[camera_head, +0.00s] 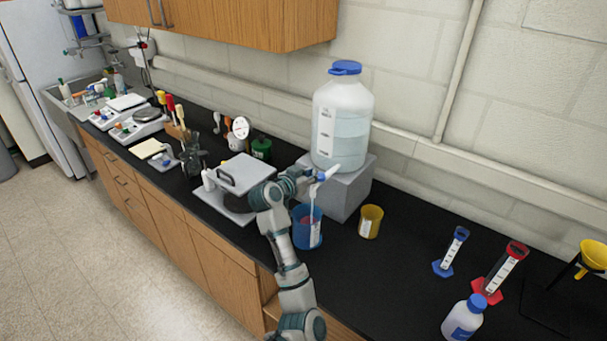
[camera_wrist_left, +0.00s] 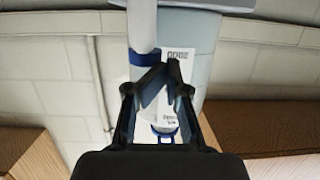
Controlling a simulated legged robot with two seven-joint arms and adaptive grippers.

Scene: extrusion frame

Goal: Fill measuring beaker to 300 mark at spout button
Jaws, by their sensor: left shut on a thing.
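A large clear jug (camera_head: 343,125) with a blue cap stands on a grey block. Its white and blue spout (camera_head: 328,172) sticks out at the front. My left gripper (camera_head: 312,177) is at this spout, its fingers shut on the spout button. In the left wrist view the left gripper (camera_wrist_left: 160,78) has its fingertips close together beside the white spout tube (camera_wrist_left: 142,25); the button itself is hidden. A blue beaker (camera_head: 301,238) with a white scale stands upright on the black counter under the spout. A pale streak runs down from the spout into it. Its fill level is unclear.
A yellow beaker (camera_head: 371,221) stands right of the blue one. A balance (camera_head: 240,177) is at the left. Blue and red cylinders (camera_head: 498,272) and a white bottle (camera_head: 463,318) stand at the right. The counter between is clear.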

